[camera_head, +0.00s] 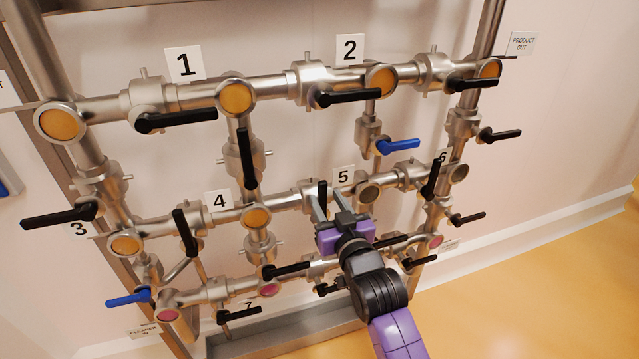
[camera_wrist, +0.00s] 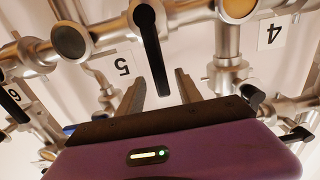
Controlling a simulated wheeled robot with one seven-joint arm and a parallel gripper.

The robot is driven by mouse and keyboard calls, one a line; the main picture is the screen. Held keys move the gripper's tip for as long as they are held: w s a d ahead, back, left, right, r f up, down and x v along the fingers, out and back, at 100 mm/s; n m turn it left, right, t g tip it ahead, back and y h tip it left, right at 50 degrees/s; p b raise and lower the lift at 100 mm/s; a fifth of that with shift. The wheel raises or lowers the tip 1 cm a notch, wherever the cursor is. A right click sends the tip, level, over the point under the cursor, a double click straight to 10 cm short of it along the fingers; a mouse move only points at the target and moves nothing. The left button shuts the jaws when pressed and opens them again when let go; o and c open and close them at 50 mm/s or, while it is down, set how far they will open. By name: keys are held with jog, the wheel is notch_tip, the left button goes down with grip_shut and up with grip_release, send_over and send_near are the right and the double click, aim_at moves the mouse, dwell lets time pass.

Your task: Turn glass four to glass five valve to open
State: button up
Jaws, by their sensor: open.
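The valve between glass four and glass five has a black lever handle (camera_head: 322,193) that sticks up across the pipe in the head view. In the wrist view, which is upside down, this handle (camera_wrist: 149,42) hangs down from the valve body. Amber glass four (camera_head: 256,217) is left of the valve. Dull grey glass five (camera_head: 368,193) is right of it. My gripper (camera_head: 327,197) is open, its fingers on either side of the handle. In the wrist view the handle's end lies between the fingers of my gripper (camera_wrist: 160,77); I cannot tell whether either touches it.
Label 5 (camera_head: 343,177) is just above my gripper. A black handle (camera_head: 185,235) stands to the left, another (camera_head: 430,180) to the right. A blue handle (camera_head: 397,146) is above right. Lower pipes and handles lie close to my wrist. Open floor (camera_head: 540,290) is at right.

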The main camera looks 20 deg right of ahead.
jog(key=shift+w+p, duration=0.55)
jog(key=shift+w, duration=2.5)
grip_shut()
